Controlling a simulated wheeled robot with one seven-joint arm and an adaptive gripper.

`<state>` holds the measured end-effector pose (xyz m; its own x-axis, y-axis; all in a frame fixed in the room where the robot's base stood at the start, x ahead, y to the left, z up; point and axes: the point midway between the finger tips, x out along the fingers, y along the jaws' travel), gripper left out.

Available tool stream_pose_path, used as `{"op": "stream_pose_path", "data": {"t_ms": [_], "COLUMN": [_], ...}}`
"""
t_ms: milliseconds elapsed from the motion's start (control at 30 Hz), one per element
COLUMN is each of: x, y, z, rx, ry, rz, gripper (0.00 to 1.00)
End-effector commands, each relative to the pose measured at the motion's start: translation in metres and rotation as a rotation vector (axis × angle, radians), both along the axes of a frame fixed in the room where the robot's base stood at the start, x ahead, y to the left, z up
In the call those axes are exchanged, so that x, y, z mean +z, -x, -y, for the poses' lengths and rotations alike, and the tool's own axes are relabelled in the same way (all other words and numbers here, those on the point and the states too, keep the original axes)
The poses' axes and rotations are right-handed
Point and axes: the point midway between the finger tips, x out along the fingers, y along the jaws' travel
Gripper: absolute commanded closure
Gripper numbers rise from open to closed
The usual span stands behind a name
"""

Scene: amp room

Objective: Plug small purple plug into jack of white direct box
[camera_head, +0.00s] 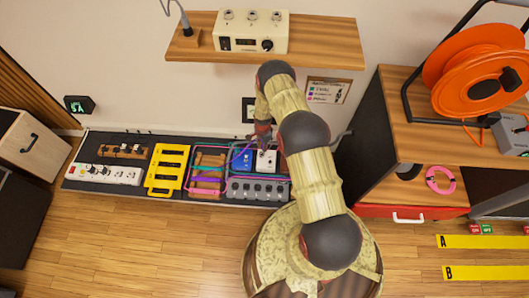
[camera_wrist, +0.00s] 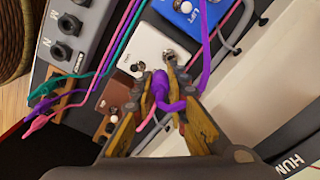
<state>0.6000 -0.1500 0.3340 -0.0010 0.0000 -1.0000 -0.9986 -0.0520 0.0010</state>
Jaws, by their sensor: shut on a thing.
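The white direct box (camera_wrist: 150,46) shows in the wrist view, beyond my fingertips, with two round metal fittings on its near edge. In the head view the white box (camera_head: 268,161) sits on the dark board below my arm. My gripper (camera_wrist: 158,84) is shut on the small purple plug (camera_wrist: 160,92), which lies between the fingertips close to the white box's edge. A purple cable (camera_wrist: 205,45) loops from it. I cannot tell whether the plug's tip touches a jack. In the head view my gripper (camera_head: 263,139) is above the white box, and the plug is too small to make out.
A blue box (camera_head: 241,159) stands left of the white box. A grey box with several jacks (camera_wrist: 75,30) and a brown box (camera_wrist: 115,93) are near it in the wrist view. Teal and pink cables (camera_wrist: 108,60) cross there. A wooden cabinet (camera_head: 400,140) stands right.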

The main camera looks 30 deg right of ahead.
Motion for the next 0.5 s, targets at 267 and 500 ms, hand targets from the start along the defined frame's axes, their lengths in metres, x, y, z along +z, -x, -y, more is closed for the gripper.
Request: {"op": "stream_pose_path", "data": {"t_ms": [267,500], "x": [0.0021,0.0019], "y": [-0.0133,-0.0144], "z": [0.0033,0.0035], "rx": [-0.186,-0.274], "ry": [0.000,0.000], "rz": [0.000,0.000], "gripper": [1.00,1.00]}}
